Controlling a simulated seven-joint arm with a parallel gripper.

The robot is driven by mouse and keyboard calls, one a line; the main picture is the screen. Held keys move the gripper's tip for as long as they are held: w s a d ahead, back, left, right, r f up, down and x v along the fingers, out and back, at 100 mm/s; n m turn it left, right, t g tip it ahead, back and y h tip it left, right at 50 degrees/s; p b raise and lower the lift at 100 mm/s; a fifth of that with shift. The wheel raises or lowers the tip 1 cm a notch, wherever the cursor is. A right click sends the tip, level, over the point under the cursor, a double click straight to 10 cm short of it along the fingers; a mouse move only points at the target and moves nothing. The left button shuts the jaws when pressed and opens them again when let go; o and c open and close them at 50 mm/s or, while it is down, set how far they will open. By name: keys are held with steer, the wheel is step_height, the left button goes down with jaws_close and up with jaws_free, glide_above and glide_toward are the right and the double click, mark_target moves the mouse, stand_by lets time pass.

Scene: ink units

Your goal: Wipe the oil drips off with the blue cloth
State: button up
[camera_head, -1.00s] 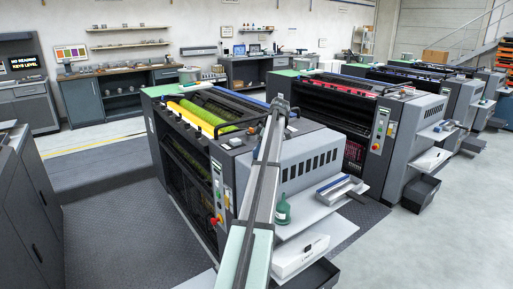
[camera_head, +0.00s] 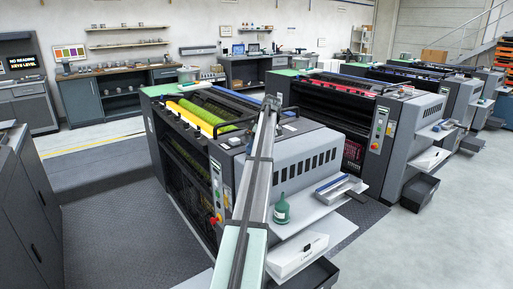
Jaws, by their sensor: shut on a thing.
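My arm (camera_head: 258,180) reaches from the bottom middle up over the nearest press (camera_head: 290,153). Its far end stops over the press's top, right of the yellow and green rollers. My gripper does not show; it is hidden at or beyond the arm's far end. I cannot make out the blue cloth or any oil drips. A thin blue strip (camera_head: 245,99) runs along the press's top behind the rollers, and I cannot tell what it is.
A yellow roller (camera_head: 195,114) and a yellow-green roller (camera_head: 215,104) lie in the press's open top. A dark green bottle (camera_head: 281,211) stands on the side shelf, with a white box (camera_head: 297,255) below. More presses stand to the right. The floor (camera_head: 385,250) at right is clear.

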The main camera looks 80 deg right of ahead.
steer(key=shift+w+d+r, duration=0.1)
steer(key=shift+w+d, duration=0.25)
steer(key=shift+d, duration=0.05)
steer(key=shift+s+a+r, duration=0.1)
steer(key=shift+r, duration=3.55)
